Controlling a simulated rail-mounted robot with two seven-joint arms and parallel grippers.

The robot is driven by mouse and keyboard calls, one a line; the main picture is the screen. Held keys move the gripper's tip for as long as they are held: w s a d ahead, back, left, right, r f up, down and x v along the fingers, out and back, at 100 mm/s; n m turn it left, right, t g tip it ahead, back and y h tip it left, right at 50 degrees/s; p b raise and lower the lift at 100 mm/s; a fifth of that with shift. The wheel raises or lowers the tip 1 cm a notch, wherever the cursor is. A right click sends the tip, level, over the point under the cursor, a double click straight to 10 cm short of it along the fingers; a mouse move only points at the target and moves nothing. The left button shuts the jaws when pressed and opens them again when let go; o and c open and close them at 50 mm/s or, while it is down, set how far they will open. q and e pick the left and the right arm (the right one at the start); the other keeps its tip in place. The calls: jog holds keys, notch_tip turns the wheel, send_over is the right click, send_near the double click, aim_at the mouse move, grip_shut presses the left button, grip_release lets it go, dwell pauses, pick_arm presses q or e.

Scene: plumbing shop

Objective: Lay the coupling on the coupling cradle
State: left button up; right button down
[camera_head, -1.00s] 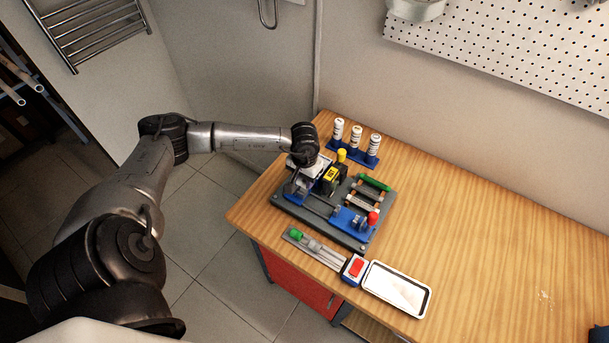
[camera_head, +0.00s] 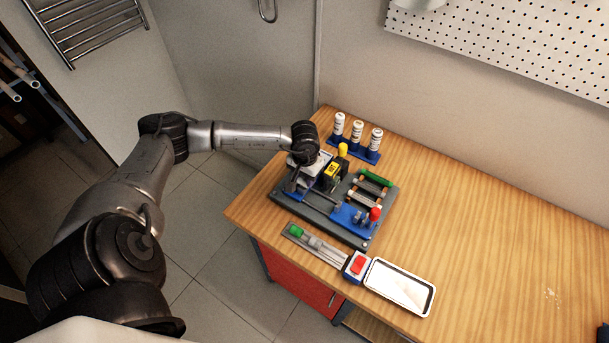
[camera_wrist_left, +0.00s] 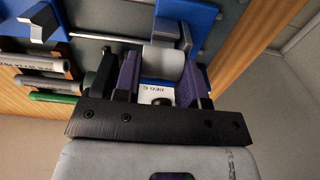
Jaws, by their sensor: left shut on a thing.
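My left gripper (camera_wrist_left: 158,85) is shut on a grey cylindrical piece, which looks like the coupling (camera_wrist_left: 163,60); it sits between the purple-lined fingers. A white printed patch shows just below it, between the fingers. Blue cradle-like parts (camera_wrist_left: 190,22) lie close behind the coupling in the left wrist view; whether the coupling touches them I cannot tell. In the head view the left gripper (camera_head: 307,184) is low over the left end of the dark fixture plate (camera_head: 318,223), and the wrist hides the coupling and much of the blue part there. The right gripper is not in view.
A yellow-and-black device (camera_head: 333,176) stands just right of the gripper. A white tray (camera_head: 431,307) lies in front.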

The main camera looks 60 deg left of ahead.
pick_arm(q)
jog(key=shift+s+f, duration=0.3)
jog(key=shift+f, duration=0.5)
jog(key=o, duration=0.6)
jog(key=shift+d, duration=0.1)
jog(key=o, duration=0.4)
jog(key=shift+w+d, duration=0.15)
jog(key=r, duration=1.5)
jog(key=shift+w+r+b, duration=0.2)
jog(key=shift+r+b, duration=0.05)
jog(key=shift+b, duration=0.05)
